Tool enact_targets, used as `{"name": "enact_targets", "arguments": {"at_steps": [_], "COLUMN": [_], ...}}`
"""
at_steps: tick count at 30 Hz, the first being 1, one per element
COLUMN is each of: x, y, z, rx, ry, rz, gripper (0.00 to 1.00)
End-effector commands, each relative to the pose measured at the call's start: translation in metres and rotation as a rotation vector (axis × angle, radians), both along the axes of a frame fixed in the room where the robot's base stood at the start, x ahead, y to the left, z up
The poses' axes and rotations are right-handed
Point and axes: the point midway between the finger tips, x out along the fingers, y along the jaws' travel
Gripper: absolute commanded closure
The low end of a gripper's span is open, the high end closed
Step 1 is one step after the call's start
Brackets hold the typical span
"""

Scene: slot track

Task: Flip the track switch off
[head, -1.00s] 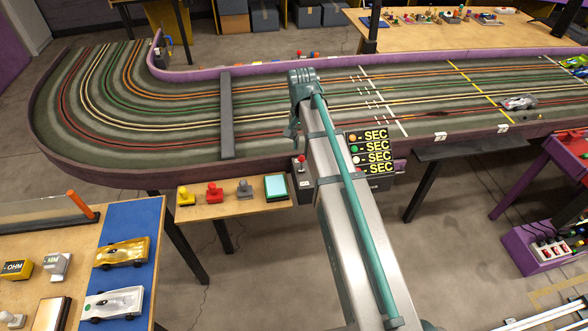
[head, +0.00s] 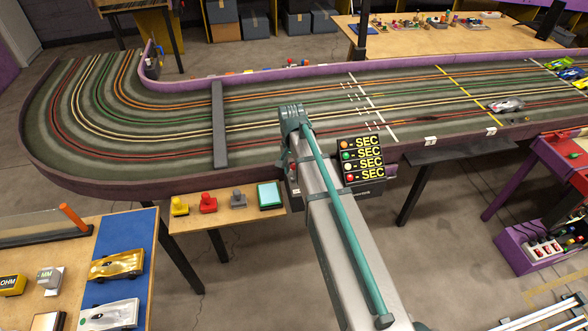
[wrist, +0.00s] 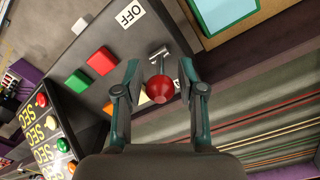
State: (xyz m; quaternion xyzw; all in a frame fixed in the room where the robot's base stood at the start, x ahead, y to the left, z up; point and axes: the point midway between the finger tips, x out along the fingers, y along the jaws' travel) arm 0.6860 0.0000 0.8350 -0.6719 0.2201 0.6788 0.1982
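The track switch is a lever with a red ball knob (wrist: 160,89) on a metal stem, set on a dark grey control panel (wrist: 88,42). A white OFF label (wrist: 129,15) is on the panel beyond the knob. In the wrist view my gripper (wrist: 159,64) is open, with one teal finger on each side of the knob. Gaps show between the knob and both fingers, so it does not look gripped.
Green and red square buttons (wrist: 101,57) sit beside the lever. The SEC display (head: 362,160) is right of my arm. A small shelf (head: 225,222) with yellow, red and grey controllers is to the left. The slot track (head: 130,130) runs behind.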

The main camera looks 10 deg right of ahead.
Motion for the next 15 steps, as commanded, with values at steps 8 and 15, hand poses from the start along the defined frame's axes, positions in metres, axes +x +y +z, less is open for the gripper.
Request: {"name": "enact_targets", "arguments": {"at_steps": [8, 15], "x": [-0.0002, -0.0002], "y": [-0.0003, -0.0003], "z": [-0.0085, -0.0084], "rx": [-0.001, 0.000], "ry": [-0.001, 0.000], "rz": [0.000, 0.000], "gripper": [0.61, 0.72]}}
